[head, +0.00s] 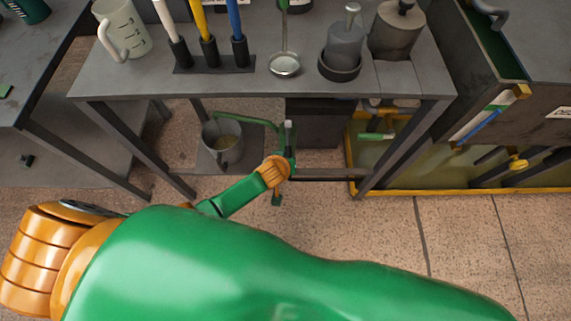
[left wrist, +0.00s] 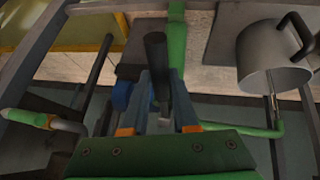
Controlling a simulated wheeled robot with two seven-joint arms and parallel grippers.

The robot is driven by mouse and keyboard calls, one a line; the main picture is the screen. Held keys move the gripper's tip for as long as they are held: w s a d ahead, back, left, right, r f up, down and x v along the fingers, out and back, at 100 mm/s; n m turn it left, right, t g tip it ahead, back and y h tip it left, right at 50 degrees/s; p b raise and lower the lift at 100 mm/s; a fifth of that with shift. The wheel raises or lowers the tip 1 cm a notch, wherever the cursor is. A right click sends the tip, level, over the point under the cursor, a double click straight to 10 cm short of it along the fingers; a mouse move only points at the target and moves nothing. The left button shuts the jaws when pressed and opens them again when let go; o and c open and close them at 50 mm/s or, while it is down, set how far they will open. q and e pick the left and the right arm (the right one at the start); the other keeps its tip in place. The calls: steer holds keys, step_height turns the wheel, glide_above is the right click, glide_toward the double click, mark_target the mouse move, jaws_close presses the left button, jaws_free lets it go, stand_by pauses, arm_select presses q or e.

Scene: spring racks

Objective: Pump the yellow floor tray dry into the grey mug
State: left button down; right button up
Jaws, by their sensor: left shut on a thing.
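The grey mug (head: 212,132) stands under the table, below the end of a green pipe (head: 248,118), with pale yellowish contents inside. It also shows at the upper right of the left wrist view (left wrist: 262,72). The yellow floor tray (head: 448,192) lies on the floor at the right, with murky yellowish liquid in it. Its edge shows at the upper left of the left wrist view (left wrist: 75,47). My left gripper (head: 289,152) is shut on a dark upright pump handle (left wrist: 155,50), which stands between its fingers in the left wrist view (left wrist: 162,92). My right gripper is not in view.
The grey table (head: 250,82) above carries a white mug (head: 123,30), coloured rods in a dark stand (head: 215,60), a ladle (head: 285,62) and grey canisters (head: 345,45). Table legs (head: 130,145) frame the space below. Tiled floor (head: 390,225) is bare in front.

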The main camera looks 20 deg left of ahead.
arm_select(q)
steer(key=shift+f+t+b, duration=0.4)
steer(key=shift+f+b, duration=0.2)
steer(key=shift+f, duration=0.2)
steer(key=shift+f+t+b, duration=0.15)
steer(key=shift+t+b, duration=0.15)
steer(key=shift+b, duration=0.1)
steer(key=c, duration=0.7)
jaws_free()
steer(key=shift+w, duration=0.15)
